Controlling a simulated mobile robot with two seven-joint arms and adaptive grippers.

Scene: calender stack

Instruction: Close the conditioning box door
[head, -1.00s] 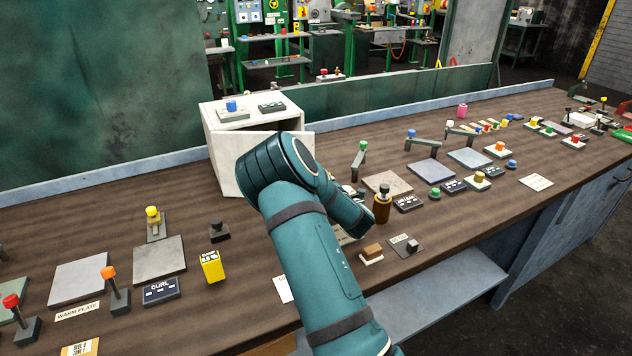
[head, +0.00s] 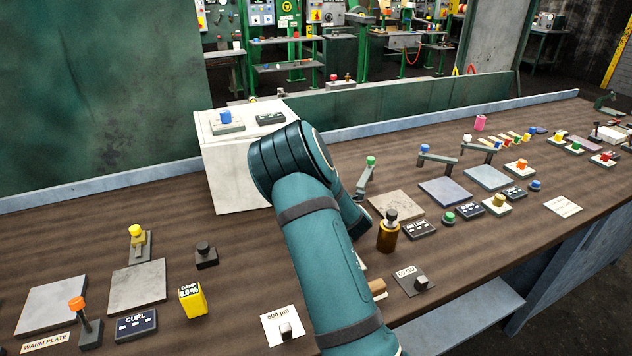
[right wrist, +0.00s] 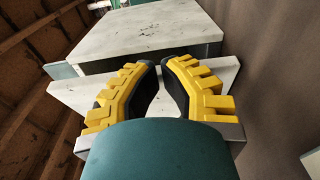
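The conditioning box is the white box (head: 228,170) at the back of the bench, left of centre in the head view. Its front looks flush there, but my right arm covers its right side. In the right wrist view the box top (right wrist: 145,28) is at the upper middle. A dark strip separates it from the white door panel (right wrist: 75,92), which stands slightly angled out. My right gripper (right wrist: 160,66) is at the door's outer side, fingertips nearly together with nothing between them; contact is unclear. The head view hides this gripper behind my arm. My left gripper is out of view.
A blue-knobbed block (head: 226,122) and a dark block (head: 270,118) sit on the box. A brown bottle (head: 388,232) and plates with levers stand right of my arm. A yellow block (head: 191,299) and black knob (head: 205,255) stand left. Bare bench lies before the box.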

